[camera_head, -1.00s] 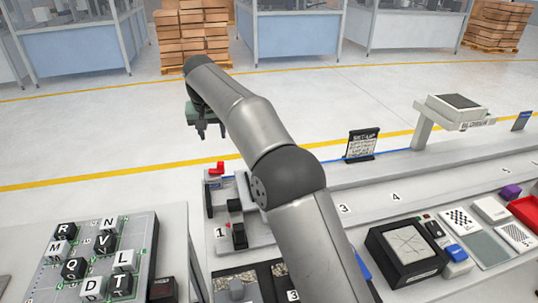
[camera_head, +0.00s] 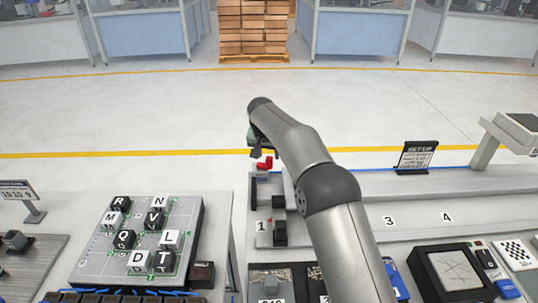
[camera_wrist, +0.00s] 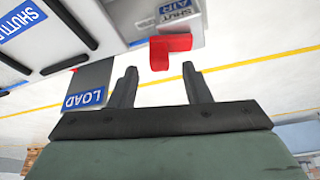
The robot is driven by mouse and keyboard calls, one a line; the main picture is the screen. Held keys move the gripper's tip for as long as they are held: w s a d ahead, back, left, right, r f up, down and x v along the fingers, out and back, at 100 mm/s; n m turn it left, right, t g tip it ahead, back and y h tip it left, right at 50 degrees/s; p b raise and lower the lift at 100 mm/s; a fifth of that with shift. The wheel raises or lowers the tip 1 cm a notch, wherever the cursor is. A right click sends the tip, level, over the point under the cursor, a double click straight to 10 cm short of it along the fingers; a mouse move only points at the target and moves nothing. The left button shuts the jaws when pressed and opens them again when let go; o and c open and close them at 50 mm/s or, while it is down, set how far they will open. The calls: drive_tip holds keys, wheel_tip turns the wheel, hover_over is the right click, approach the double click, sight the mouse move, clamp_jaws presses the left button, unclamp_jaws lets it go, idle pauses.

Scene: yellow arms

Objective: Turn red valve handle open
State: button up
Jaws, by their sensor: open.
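In the head view the handle (camera_head: 265,163) shows at the back of the station marked 1. My gripper (camera_wrist: 160,68) is open, with its two dark fingers on either side of the handle's lower end in the wrist picture. I cannot tell whether the fingers touch it or how deep it sits between them. In the head view my gripper (camera_head: 256,147) is just above the handle and partly hidden by my arm.
A grey plate with a blue "LOAD" label (camera_wrist: 84,97) lies close to the left finger. A letter-block board (camera_head: 90,262) stands left, a black sign (camera_head: 416,156) right.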

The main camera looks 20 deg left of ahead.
sight(270, 157)
drive_tip(key=shift+x, duration=1.35)
clamp_jaws()
drive_tip(key=shift+w+r+n+y+p, duration=0.15)
drive_tip(key=shift+w+n+y+p, duration=0.35)
drive_tip(key=shift+n, duration=1)
unclamp_jaws()
